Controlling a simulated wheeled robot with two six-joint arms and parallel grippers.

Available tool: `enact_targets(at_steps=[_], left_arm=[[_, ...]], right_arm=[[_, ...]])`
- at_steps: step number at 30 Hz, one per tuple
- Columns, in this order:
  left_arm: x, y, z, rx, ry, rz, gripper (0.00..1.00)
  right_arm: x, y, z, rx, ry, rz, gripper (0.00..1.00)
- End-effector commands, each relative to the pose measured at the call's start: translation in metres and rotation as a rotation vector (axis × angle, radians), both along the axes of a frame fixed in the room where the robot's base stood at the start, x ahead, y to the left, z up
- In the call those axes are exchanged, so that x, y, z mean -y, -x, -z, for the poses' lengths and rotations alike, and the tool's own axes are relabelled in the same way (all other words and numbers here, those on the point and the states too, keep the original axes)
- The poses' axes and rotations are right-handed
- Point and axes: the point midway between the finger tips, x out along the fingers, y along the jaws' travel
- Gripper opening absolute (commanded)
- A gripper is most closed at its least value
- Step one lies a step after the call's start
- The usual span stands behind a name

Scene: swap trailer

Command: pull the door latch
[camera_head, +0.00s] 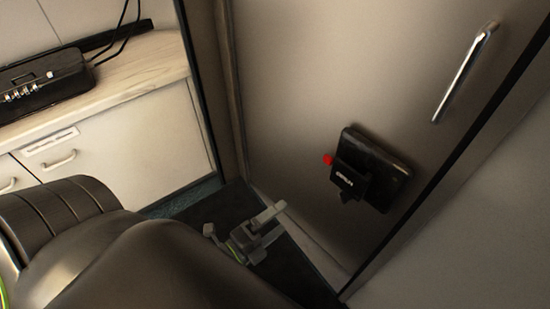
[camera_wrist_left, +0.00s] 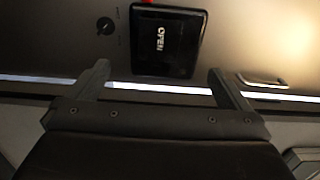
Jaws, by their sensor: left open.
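The door latch (camera_head: 368,170) is a black box with a flap marked OPEN and a red button on its left side, mounted on the grey door (camera_head: 300,100). In the left wrist view the latch (camera_wrist_left: 168,42) sits at the top middle, upright, with part of the red button at the top edge. My left gripper (camera_head: 268,226) is below and to the left of the latch in the head view. Its fingers (camera_wrist_left: 158,82) are spread wide on either side below the latch, empty and apart from it. My right gripper is not in view.
A chrome handle (camera_head: 466,72) is on the door at the upper right. A round black knob (camera_wrist_left: 105,25) is left of the latch in the wrist view. A counter (camera_head: 130,72) with a black device (camera_head: 42,84) stands at the left. A wall is at the right.

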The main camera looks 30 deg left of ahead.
Motion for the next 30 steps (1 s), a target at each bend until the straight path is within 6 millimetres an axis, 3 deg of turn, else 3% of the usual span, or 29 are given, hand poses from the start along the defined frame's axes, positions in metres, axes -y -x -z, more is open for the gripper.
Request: enact_targets(at_steps=[11, 16, 20, 23, 27, 30], left_arm=[[-0.002, -0.001, 0.001, -0.004, 0.007, -0.008, 1.00], [-0.027, -0.008, 0.022, -0.081, 0.133, -0.136, 1.00], [-0.065, -0.010, 0.064, -0.222, 0.339, -0.347, 1.00], [-0.091, -0.002, 0.107, -0.358, 0.506, -0.525, 1.00], [-0.115, 0.024, 0.170, -0.570, 0.729, -0.774, 1.00], [-0.120, 0.050, 0.213, -0.730, 0.867, -0.945, 1.00]], right_arm=[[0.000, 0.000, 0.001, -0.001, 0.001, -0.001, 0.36], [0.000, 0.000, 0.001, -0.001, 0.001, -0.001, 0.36], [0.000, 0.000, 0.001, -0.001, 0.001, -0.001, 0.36], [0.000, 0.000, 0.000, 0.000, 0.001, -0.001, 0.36], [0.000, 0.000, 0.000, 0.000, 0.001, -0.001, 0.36], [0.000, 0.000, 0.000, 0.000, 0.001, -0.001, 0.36]])
